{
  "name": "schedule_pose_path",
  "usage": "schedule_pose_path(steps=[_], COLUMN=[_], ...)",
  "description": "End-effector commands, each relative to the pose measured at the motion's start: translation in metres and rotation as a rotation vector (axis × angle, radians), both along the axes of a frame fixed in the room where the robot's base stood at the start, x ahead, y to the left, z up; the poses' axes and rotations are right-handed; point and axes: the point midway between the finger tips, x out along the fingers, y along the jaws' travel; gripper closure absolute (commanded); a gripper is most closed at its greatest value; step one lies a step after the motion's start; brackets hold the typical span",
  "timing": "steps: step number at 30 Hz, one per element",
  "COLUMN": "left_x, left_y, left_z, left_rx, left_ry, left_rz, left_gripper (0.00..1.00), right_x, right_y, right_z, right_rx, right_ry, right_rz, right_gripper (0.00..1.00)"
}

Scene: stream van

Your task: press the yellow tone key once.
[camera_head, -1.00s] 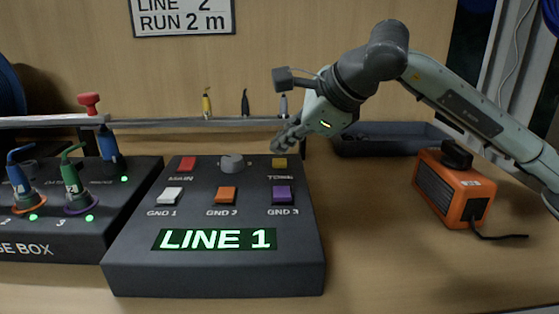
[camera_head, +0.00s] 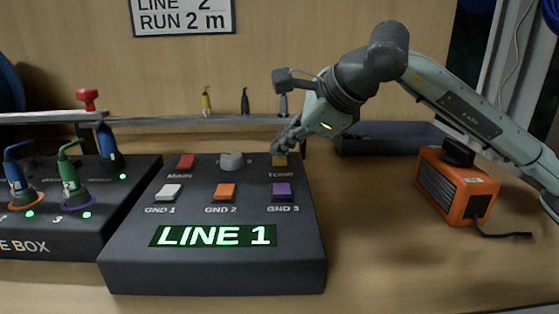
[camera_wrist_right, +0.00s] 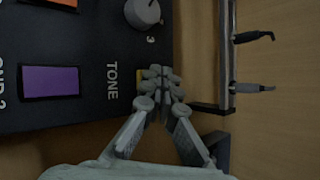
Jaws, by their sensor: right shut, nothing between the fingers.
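The yellow tone key (camera_head: 279,161) is at the back right of the dark control box (camera_head: 214,275), above the word TONE. My right gripper (camera_head: 281,147) is shut and empty, with its fingertips at the key and covering part of it. In the right wrist view the shut fingertips (camera_wrist_right: 158,78) lie over the key, and only a thin yellow edge (camera_wrist_right: 139,85) shows beside the TONE label. I cannot tell whether the fingertips touch the key or whether it is pressed down. My left gripper is not in view.
Near the tone key are a grey knob (camera_head: 231,161) and a purple GND 3 key (camera_head: 282,192). The display (camera_head: 213,236) reads LINE 1. A rail (camera_head: 200,123) with hanging plugs runs behind the box. An orange device (camera_head: 455,188) stands at right; the table between is clear.

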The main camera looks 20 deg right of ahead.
Motion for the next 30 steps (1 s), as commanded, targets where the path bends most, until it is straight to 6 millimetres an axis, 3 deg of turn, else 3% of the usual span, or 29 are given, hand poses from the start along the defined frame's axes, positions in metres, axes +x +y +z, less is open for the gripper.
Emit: schedule_pose_path(steps=[30], left_x=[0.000], left_y=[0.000], left_z=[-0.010], left_rx=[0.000], left_ry=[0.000], left_rz=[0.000], left_gripper=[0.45], right_x=[0.000], right_y=[0.000], right_z=[-0.009], right_rx=[0.000], right_ry=[0.001], right_rz=[0.001], right_gripper=[1.00])
